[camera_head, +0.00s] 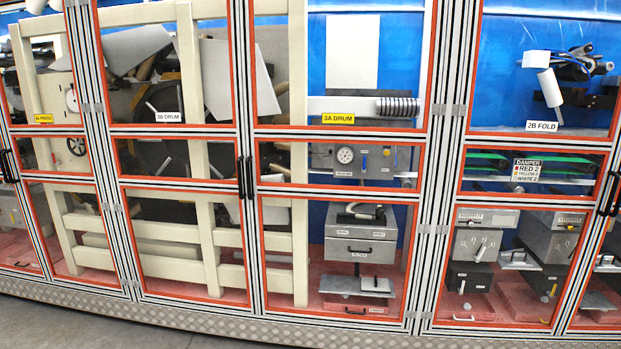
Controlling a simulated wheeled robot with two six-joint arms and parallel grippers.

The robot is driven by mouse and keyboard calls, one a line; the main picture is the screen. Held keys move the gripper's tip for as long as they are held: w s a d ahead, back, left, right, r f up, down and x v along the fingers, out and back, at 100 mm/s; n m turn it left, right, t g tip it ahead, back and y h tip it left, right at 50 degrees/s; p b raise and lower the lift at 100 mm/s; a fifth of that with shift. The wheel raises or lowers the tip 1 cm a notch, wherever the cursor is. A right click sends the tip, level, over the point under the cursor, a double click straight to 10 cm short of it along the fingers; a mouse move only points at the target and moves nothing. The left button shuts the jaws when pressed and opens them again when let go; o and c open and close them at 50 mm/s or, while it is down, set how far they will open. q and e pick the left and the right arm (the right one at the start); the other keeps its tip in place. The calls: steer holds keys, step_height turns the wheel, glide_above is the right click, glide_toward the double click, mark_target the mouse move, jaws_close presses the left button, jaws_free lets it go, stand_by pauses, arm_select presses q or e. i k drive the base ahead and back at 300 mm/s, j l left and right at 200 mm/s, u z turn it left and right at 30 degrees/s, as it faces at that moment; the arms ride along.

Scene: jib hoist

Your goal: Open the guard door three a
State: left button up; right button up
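The guard door labelled "3A DRUM" (338,118) stands in the middle of the head view. Its frame (345,135) is striped metal with orange edging around clear panes, and it looks shut, flush with its neighbours. A black vertical handle (250,177) sits on its left edge at mid height. Close beside it is a similar black handle (240,178), on the right edge of the neighbouring door (180,129), which has a white drum label. Hinges (438,109) show near the right edge of the 3A door. Neither of my grippers is in view.
A door labelled "2B FOLD" (541,126) is on the right, with another black handle (609,195) near the picture's edge. A yellow-labelled door (43,118) is at far left. A metal tread-plate ledge (150,313) runs below the doors. Grey floor (60,330) shows at lower left.

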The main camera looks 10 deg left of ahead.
mark_target(424, 138)
steer(key=i, duration=1.2)
steer(key=i+u, duration=0.15)
steer(key=i, duration=1.1)
